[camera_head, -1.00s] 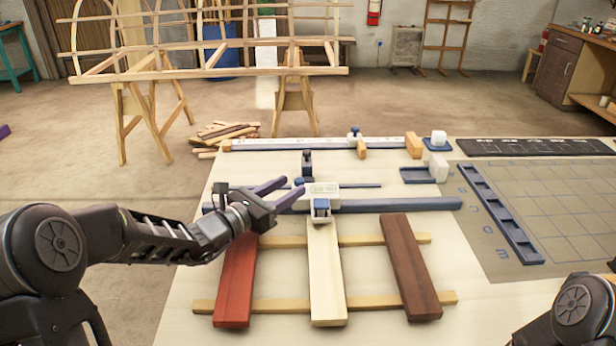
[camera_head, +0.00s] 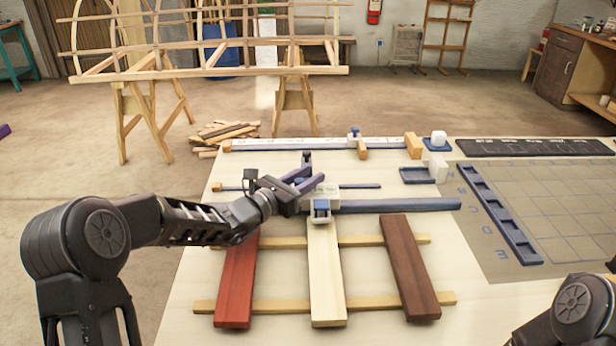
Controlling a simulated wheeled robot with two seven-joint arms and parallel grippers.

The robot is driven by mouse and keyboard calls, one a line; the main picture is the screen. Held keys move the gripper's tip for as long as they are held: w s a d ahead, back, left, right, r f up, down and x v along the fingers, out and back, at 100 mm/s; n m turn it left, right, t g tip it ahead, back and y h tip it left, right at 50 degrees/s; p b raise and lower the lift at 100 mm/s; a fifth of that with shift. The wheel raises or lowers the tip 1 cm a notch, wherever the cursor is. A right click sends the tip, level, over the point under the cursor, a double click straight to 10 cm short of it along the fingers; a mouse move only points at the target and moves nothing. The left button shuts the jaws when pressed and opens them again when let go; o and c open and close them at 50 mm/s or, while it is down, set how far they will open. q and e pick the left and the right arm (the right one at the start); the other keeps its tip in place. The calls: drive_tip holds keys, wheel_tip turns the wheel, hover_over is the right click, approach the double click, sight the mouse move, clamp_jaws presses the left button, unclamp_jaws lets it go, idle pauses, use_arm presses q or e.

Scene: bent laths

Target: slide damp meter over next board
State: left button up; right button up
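The damp meter (camera_head: 321,214), a white body with a blue block on its front, sits on a long blue rail (camera_head: 400,205) at the top end of the pale middle board (camera_head: 326,275). A red-brown board (camera_head: 237,285) lies to its left and a dark brown board (camera_head: 410,270) to its right. My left gripper (camera_head: 312,172) is open, its purple-grey fingers just behind and above the meter, partly covering its rear; I cannot tell whether they touch it. My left arm hides the rail's left part. My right gripper is out of view; only my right arm shows at bottom right.
The boards rest across two wooden strips (camera_head: 280,306). Behind the rail are a thin blue rod (camera_head: 360,186) and a long white scale (camera_head: 290,144). A blue slotted tray (camera_head: 498,215) lies on the grid mat (camera_head: 560,195) at right. The rail right of the meter is clear.

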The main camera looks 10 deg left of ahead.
use_arm(q)
clamp_jaws()
idle(1.1)
